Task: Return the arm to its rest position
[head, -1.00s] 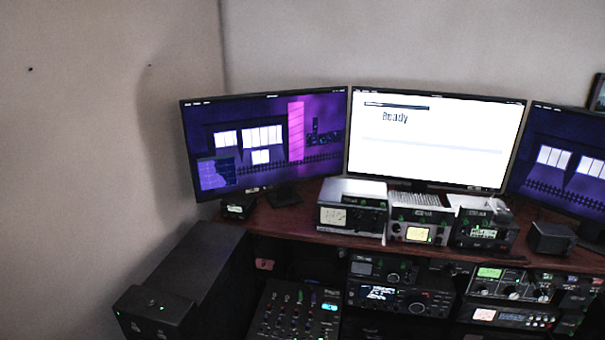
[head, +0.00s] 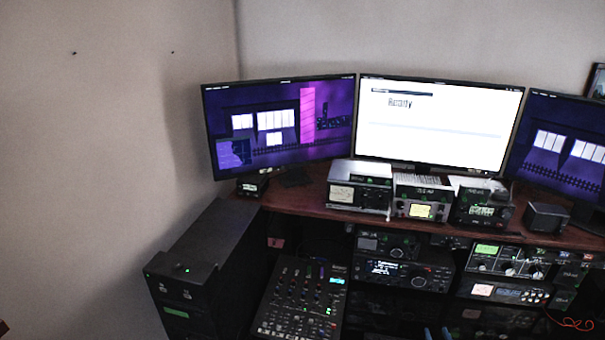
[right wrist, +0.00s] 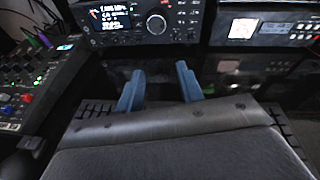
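My right gripper shows at the bottom edge of the head view (head: 437,333), where only its blue fingertips are seen. In the right wrist view the two blue fingers (right wrist: 160,84) stand well apart with nothing between them. They are in front of and below a black radio (right wrist: 150,22) with a lit display and a large round knob, apart from it as far as I can tell. The same radio is in the lower shelf in the head view (head: 390,272). My left gripper is not in view.
An audio mixer (head: 300,298) lies left of the radio, and a dark cabinet (head: 205,262) stands farther left. Other radio units (head: 508,262) fill the shelf at right. Small boxes and three monitors (head: 440,125) stand on the wooden desk. A thin red cable (head: 570,323) shows at lower right.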

